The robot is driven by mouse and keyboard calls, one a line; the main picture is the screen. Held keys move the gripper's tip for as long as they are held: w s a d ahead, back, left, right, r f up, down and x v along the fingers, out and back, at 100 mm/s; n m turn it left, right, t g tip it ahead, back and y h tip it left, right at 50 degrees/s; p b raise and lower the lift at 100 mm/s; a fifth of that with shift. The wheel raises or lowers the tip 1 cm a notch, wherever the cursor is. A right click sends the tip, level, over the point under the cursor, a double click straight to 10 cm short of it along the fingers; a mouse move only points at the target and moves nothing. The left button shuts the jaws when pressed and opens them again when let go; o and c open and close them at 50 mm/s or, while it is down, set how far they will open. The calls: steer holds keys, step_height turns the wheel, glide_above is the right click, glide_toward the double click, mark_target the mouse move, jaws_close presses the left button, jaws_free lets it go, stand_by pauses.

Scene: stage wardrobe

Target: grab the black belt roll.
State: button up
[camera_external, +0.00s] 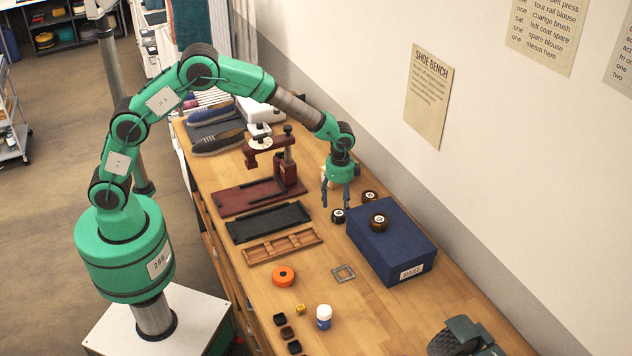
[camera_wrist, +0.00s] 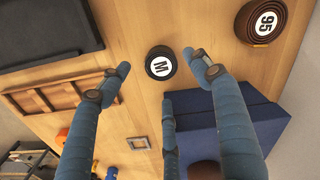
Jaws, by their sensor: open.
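The black belt roll (camera_external: 338,216) sits on the wooden bench just left of the blue box. In the wrist view the black roll (camera_wrist: 160,63) shows a white label with an "M". My gripper (camera_external: 336,203) points down, open and empty, just above the black roll. In the wrist view its spread blue fingers (camera_wrist: 160,82) reach to either side of the roll, with another finger below it in the picture. I cannot tell the exact height of the fingertips over the bench. No finger visibly touches the roll.
A brown roll marked 95 (camera_wrist: 262,22) lies close by, also beside the box (camera_external: 369,196). The blue box (camera_external: 395,245) carries another brown roll (camera_external: 379,222). A black tray (camera_external: 268,222) and a wooden tray (camera_external: 283,246) lie left. A square metal frame (camera_external: 343,273) lies nearer the camera.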

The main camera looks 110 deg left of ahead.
mark_target(339, 213)
steer(key=shift+f+b, duration=0.75)
steer(key=shift+f, duration=1.85)
steer(key=shift+w, duration=0.1)
steer(key=c, duration=1.3)
